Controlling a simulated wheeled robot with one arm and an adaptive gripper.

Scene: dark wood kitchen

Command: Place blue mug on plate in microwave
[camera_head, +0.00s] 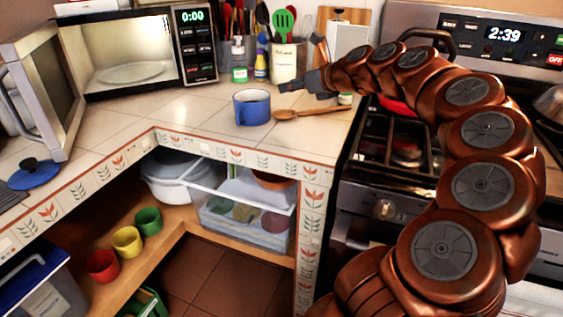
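My gripper (291,87) is to the right of the mug, above the counter and apart from the mug. It is small and dark here, and I cannot tell whether its fingers are open or shut.
A wooden spoon (312,112) lies right of the mug. Utensil holders (288,62) and bottles stand behind it. A blue lid (35,174) lies near the microwave door. The stove (400,150) is at the right. Counter (190,108) between mug and microwave is clear.

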